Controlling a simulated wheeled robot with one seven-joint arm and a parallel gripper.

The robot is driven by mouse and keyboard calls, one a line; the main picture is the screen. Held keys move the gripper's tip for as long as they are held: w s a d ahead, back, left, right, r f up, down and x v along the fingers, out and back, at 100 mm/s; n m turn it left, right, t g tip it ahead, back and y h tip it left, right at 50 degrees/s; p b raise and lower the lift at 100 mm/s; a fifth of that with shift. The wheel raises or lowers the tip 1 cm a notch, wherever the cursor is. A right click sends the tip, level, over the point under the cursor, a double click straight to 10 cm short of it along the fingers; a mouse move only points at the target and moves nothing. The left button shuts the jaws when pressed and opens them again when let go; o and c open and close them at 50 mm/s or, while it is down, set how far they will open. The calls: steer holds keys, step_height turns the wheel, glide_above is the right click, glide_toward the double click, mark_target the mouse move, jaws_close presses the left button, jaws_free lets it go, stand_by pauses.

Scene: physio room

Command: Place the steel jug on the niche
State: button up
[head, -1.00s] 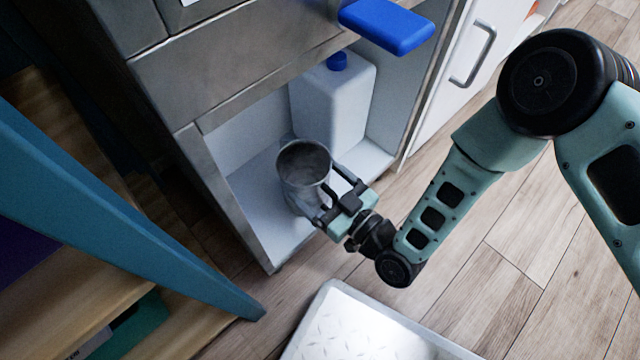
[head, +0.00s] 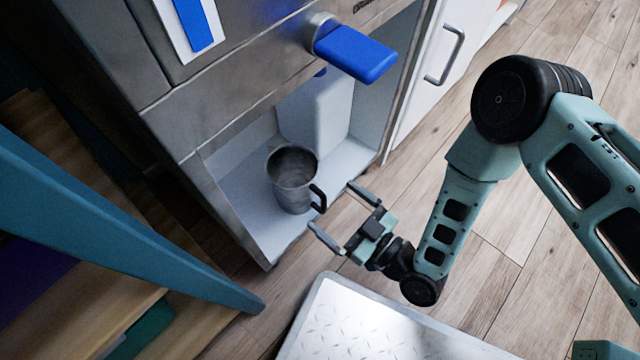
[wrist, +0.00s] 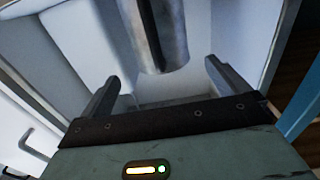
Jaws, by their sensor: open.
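The steel jug (head: 291,186) stands upright on the white floor of the niche (head: 243,198), the open compartment low in the steel cabinet. Its black handle (head: 319,197) faces my gripper. My gripper (head: 338,212) is open and empty, just outside the niche's front edge, with a gap between its fingers and the jug. In the wrist view the jug (wrist: 165,40) and its dark handle show beyond and between the two spread fingertips (wrist: 162,78). The jug's top is cut off there.
A white jerrycan (head: 318,112) stands behind the jug in the niche. A blue lever (head: 355,52) juts out above. A teal slanted beam (head: 120,225) and wooden shelves stand at left. A metal tread-plate platform (head: 370,325) lies on the floor in front.

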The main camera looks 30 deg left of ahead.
steer(key=shift+p+v, duration=0.55)
steer(key=shift+v, duration=1.2)
steer(key=w+a+r+n+g+h, duration=0.1)
steer(key=w+a+r+g+h, duration=0.1)
steer(key=w+a+r+h, duration=0.35)
steer(key=w+d+r+m+h, duration=0.1)
steer(key=w+d+r+h, duration=0.2)
steer(key=w+d+r, duration=0.4)
steer(key=s+d+r+m+g+h, duration=0.1)
steer(key=s+d+r+m+h, duration=0.2)
steer(key=s+d+r, duration=0.4)
steer(key=s+d+r+m+g+h, duration=0.2)
steer(key=s+d+r+m+h, duration=0.2)
steer(key=s+d+r, duration=0.3)
steer(key=d+r+h, duration=0.1)
steer(key=d+r, duration=0.2)
steer(key=d, duration=0.1)
steer(key=shift+s+d+r, duration=0.25)
steer(key=shift+r, duration=0.15)
